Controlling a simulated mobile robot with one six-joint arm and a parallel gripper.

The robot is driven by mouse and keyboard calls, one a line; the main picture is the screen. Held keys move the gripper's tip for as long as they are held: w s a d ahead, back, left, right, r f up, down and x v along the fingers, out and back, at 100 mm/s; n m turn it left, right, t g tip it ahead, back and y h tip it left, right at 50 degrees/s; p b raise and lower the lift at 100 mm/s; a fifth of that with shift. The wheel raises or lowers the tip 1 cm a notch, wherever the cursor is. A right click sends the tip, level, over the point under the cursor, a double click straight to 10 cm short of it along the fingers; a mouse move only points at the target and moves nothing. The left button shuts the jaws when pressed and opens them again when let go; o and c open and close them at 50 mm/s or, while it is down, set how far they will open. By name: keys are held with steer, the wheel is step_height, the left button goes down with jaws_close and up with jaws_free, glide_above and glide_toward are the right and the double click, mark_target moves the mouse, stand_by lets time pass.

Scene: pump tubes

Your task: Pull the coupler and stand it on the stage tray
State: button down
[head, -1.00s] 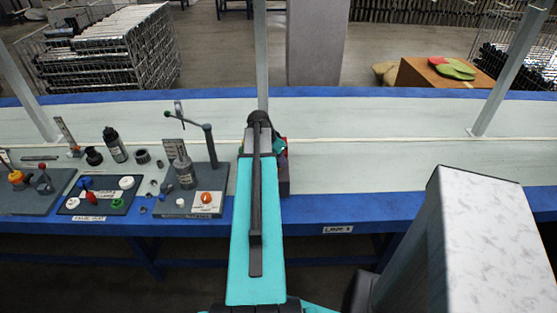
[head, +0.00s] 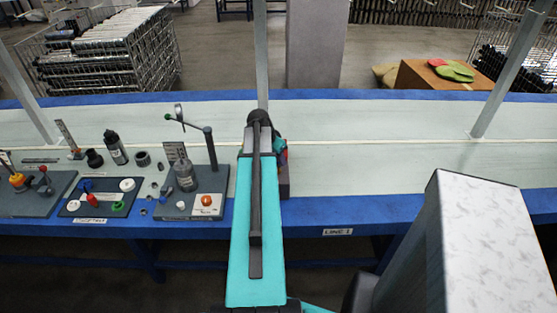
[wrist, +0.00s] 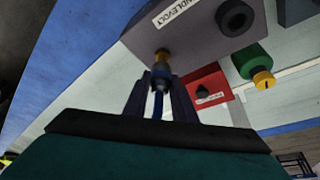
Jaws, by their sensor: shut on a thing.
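In the wrist view, my gripper (wrist: 161,88) is shut on a small upright piece, which I take to be the coupler (wrist: 161,68). It has a blue and amber body, a brass-coloured end and a dark part between the fingers. Its far end shows against a grey block (wrist: 200,35) with a white label; I cannot tell whether they touch. In the head view my arm hides the gripper and the coupler. A dark labelled tray (head: 72,208), possibly the stage tray, lies at the left with small coloured parts on it.
In the wrist view, a red block (wrist: 207,88) and a green cylinder with a yellow cap (wrist: 249,62) stand near my gripper. In the head view, a grey plate (head: 172,211) with a post and an orange button is left of my arm. The bench to the right is clear.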

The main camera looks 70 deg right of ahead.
steer(key=shift+r+p, duration=0.5)
steer(key=shift+r, duration=0.55)
steer(key=w+a+r+n+t, duration=0.1)
steer(key=w+a+r+n, duration=0.3)
steer(key=w+a, duration=0.6)
steer(key=w+a+r+n+t, duration=0.3)
steer(key=w+a, duration=0.4)
steer(key=w, duration=0.6)
steer(key=w+a+r+n, duration=0.4)
steer(key=w+a, duration=0.5)
steer(key=w, duration=0.2)
steer(key=w+a+r+n+y, duration=0.1)
steer(key=w+a+r+n, duration=0.2)
steer(key=a, duration=1)
steer(key=w+a+r+n+t+y, duration=0.1)
steer(key=w+a+r+n, duration=0.3)
steer(key=a, duration=1)
steer(key=w+a+r+n+t+y, duration=0.1)
steer(key=w+a+r+n+y, duration=0.1)
steer(key=a, duration=1.2)
step_height(320, 180, up, 2)
steer(key=w+n, duration=0.1)
steer(key=n, duration=0.1)
steer(key=shift+w+n, duration=0.15)
steer(key=shift+n, duration=0.25)
steer(key=shift+a+r, duration=0.15)
